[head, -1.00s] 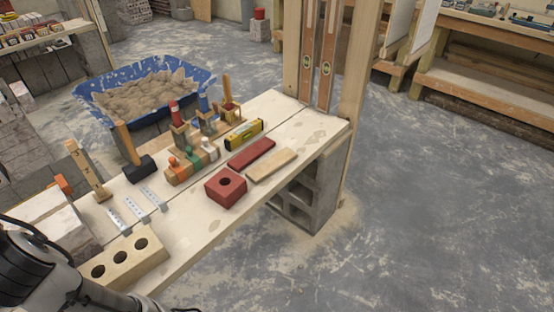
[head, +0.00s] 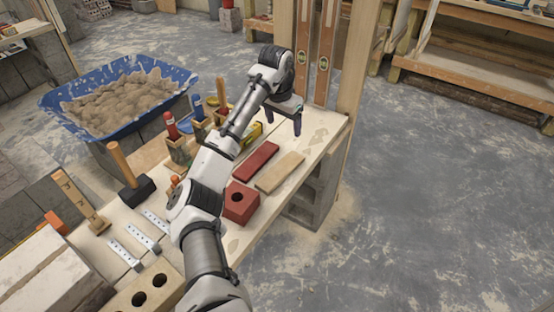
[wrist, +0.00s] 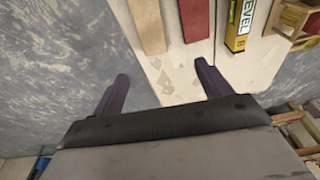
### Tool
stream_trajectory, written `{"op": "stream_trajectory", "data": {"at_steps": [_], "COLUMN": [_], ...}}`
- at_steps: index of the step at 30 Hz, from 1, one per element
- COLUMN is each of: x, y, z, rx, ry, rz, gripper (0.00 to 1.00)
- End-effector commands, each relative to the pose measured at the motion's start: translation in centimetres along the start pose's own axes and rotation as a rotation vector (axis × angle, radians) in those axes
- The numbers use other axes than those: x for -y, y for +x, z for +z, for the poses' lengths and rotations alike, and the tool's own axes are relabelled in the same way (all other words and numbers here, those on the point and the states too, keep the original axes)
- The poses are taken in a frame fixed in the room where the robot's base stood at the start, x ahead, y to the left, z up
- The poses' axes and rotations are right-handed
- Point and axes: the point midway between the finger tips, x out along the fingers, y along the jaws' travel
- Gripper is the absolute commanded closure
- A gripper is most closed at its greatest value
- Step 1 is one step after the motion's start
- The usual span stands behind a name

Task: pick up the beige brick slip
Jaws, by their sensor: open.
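The beige brick slip (head: 279,172) lies flat on the pale bench board, just right of the red slip. In the wrist view the beige slip (wrist: 147,24) shows at the top, ahead of the fingers and left of the red slip. My gripper (head: 284,118) is open and empty above the far end of the board, beyond the beige slip. In the wrist view its two fingers (wrist: 160,84) stand wide apart with bare, stained board between them.
The red slip (head: 256,161) lies close beside the beige one. A red holed brick (head: 240,204) sits nearer. A yellow level (wrist: 239,26) lies past the red slip. Two upright levels (head: 325,60) lean at the bench's far end. A blue mortar tub (head: 60,110) stands left.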

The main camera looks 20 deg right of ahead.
Motion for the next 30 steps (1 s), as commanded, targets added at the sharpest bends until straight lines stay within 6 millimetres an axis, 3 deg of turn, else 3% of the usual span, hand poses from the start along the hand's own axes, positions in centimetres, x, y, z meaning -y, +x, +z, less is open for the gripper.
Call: {"op": "stream_trajectory", "data": {"at_steps": [3,6,18,25,30], "x": [-0.9,-1.2,-1.4,-1.5,-1.9], "y": [1.2,2.2,9.0,10.5,12.7], "z": [1.6,2.3,3.8,4.3,5.5], "rx": [0.154,0.201,0.202,0.201,0.201], "ry": [0.024,0.029,0.029,0.029,0.030], "rz": [0.018,0.024,0.024,0.023,0.024], "gripper": [0.23,0.23,0.23,0.23,0.23]}}
